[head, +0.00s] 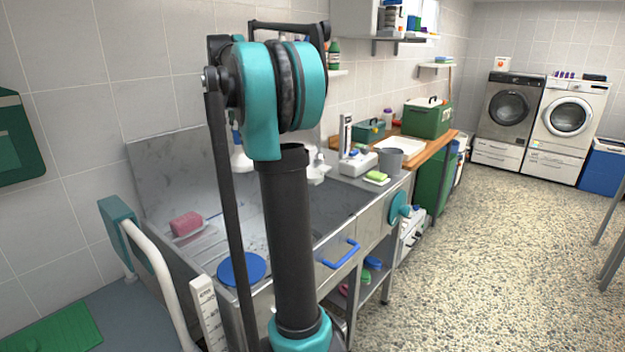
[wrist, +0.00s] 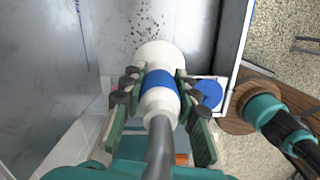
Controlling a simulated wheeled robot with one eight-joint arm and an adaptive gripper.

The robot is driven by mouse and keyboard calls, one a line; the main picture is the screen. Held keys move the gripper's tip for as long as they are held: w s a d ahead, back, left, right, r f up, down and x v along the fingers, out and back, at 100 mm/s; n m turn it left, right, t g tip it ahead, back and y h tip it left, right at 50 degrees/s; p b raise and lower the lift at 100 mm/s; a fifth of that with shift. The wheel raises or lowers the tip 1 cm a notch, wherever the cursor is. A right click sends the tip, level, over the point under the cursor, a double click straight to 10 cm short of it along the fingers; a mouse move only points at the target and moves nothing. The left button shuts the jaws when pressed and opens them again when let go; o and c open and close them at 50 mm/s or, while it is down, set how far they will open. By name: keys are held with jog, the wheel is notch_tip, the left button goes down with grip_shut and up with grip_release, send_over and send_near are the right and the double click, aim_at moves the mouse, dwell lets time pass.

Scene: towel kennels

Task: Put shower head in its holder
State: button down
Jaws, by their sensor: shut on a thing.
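The shower head (wrist: 160,54) shows in the wrist view, white with a blue band around its neck. A dark grey hose (wrist: 160,150) runs from its near end toward the bottom edge. My gripper (wrist: 157,84) is shut on it, with dark-padded green fingers on both sides of the banded part. Below it is the grey metal of the sink. In the head view my arm stands in front of the steel sink (head: 180,232) and hides the gripper. I cannot make out the holder for certain in either view.
A grey cup (head: 389,160) and green-yellow sponge (head: 376,177) stand to the right. The speckled floor at right is open.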

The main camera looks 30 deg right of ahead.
jog(key=w+d, duration=0.5)
jog(key=d, duration=0.6)
jog(key=shift+w, duration=0.15)
jog(key=w+d, duration=0.6)
jog(key=d, duration=0.7)
jog(key=shift+w, duration=0.15)
jog(key=shift+d, duration=0.15)
